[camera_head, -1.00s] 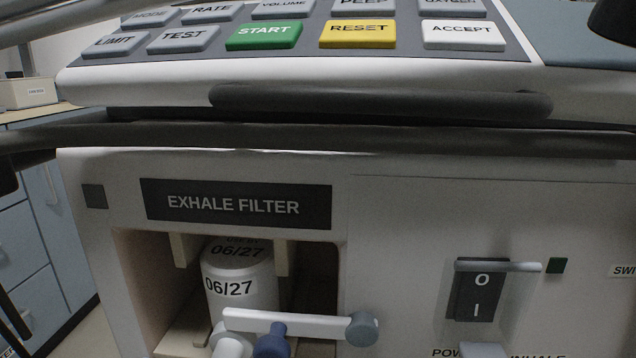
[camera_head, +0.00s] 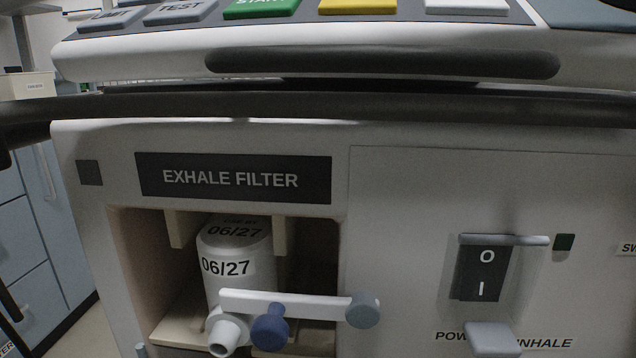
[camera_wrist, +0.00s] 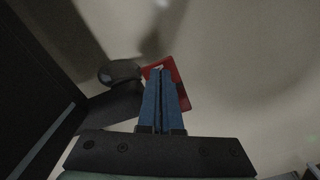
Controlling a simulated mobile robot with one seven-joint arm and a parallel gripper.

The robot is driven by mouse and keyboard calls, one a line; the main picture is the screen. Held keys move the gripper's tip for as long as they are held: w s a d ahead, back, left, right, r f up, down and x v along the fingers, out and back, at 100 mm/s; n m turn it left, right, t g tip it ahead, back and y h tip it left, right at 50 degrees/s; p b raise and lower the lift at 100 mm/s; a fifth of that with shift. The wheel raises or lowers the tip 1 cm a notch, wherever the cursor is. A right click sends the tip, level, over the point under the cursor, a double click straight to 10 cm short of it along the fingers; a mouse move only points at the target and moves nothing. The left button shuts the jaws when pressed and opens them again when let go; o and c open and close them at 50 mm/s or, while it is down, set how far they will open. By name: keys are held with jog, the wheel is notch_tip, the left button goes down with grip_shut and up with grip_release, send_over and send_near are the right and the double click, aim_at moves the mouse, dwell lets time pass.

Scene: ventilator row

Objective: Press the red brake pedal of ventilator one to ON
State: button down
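In the wrist view the red brake pedal (camera_wrist: 179,78) shows behind the tips of my gripper (camera_wrist: 165,72), close to the floor. My gripper's two blue fingers lie side by side, shut with nothing between them. The fingers cover the middle of the pedal, and red shows on both sides of the tips. I cannot tell whether the tips touch it or whether the pedal is up or down. The ventilator front (camera_head: 400,190) fills the head view; the pedal and my gripper are not in that view.
A dark round caster (camera_wrist: 120,72) and a dark base part (camera_wrist: 112,104) sit left of the fingers. Pale floor (camera_wrist: 250,60) is open to the right. The head view shows a dark rail (camera_head: 330,106), the exhale filter (camera_head: 235,268) with its lever, and a power switch (camera_head: 482,273).

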notch_tip(320, 180, up, 7)
jog(key=p, duration=0.8)
